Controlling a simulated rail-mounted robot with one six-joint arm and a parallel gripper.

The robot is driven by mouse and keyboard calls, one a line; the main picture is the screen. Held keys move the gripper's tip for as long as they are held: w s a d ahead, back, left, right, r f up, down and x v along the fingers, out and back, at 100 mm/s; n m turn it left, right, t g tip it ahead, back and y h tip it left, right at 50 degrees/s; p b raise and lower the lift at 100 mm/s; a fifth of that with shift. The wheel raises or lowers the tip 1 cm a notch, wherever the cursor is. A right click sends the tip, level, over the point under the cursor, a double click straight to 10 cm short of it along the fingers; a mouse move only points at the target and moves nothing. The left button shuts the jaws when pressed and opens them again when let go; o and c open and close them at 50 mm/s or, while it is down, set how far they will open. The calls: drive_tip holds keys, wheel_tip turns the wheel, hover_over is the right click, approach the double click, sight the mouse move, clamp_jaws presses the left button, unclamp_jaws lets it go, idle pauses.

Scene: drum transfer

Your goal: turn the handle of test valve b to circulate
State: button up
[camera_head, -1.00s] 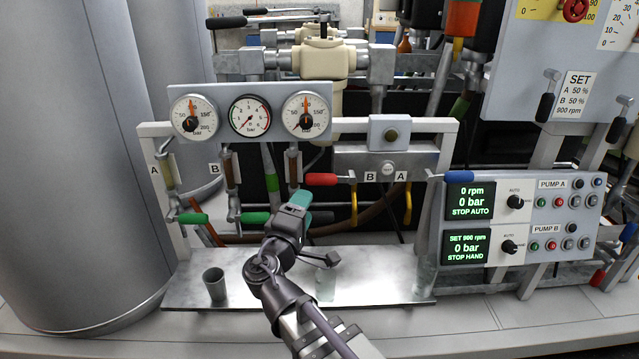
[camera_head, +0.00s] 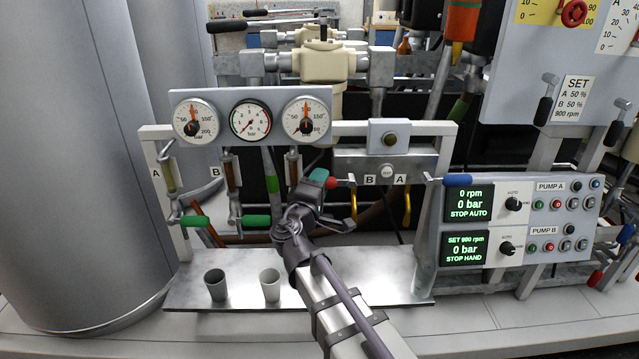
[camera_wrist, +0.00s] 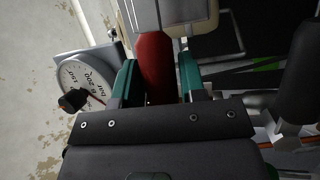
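The red handle (camera_head: 331,183) of test valve B sits on the metal block below the label B (camera_head: 369,179), pointing left from the valve. Most of it is hidden by my gripper (camera_head: 319,176) in the head view. In the wrist view the red handle (camera_wrist: 157,65) lies between the two green fingers of my gripper (camera_wrist: 158,72), running away from the palm. The fingers are very close to its sides. I cannot tell whether they press on it.
The blue handle (camera_head: 458,180) is to the right, near the pump panel (camera_head: 520,220). Yellow spouts (camera_head: 354,205) hang below the valve block. Green-handled valves (camera_head: 257,221) and gauges (camera_head: 250,118) are on the left. Two cups (camera_head: 215,284) (camera_head: 270,284) stand on the metal tray (camera_head: 385,285).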

clamp_jaws()
